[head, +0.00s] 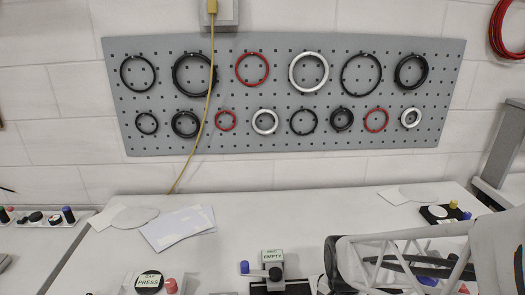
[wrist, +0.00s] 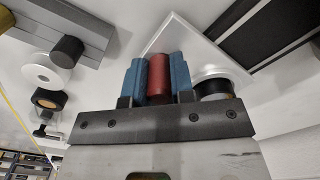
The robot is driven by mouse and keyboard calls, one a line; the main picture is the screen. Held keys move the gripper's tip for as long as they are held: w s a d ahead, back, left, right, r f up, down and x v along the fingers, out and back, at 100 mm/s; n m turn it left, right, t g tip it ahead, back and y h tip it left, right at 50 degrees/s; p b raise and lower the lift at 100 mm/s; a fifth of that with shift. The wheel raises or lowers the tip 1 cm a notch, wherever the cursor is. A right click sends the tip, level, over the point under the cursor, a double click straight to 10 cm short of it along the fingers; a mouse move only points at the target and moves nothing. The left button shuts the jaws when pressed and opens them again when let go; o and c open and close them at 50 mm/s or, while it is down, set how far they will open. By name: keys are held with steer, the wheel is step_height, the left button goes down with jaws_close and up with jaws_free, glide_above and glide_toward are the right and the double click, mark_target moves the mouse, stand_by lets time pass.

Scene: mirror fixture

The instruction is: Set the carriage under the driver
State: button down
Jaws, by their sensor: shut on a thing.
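My gripper (wrist: 157,77) is in the wrist view, its two blue finger pads closed on the sides of a red cylinder (wrist: 158,76). The cylinder's base is hidden behind the gripper's dark bar. In the head view, a small unit with a green-edged label reading "EMPTY" (head: 273,256) stands at the bottom middle, with a blue knob and a dark knob. A black "PRESS" disc (head: 149,281) is to its left, with a red knob (head: 171,286) beside it. I cannot tell which parts are the carriage and the driver. In the head view a pale lattice arm covers the lower right, and I cannot make out my fingertips.
A grey pegboard (head: 285,138) with rings hangs on the wall, and a yellow cable (head: 205,125) runs down it. White sheets (head: 178,228) lie on the bench at left. A small unit with dark and yellow knobs (head: 440,213) stands at back right. The bench's middle back is clear.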

steer(key=shift+w+a+r, duration=0.1)
steer(key=shift+a, duration=7.1)
steer(key=c, duration=1)
jaws_free()
steer(key=shift+r, duration=3.85)
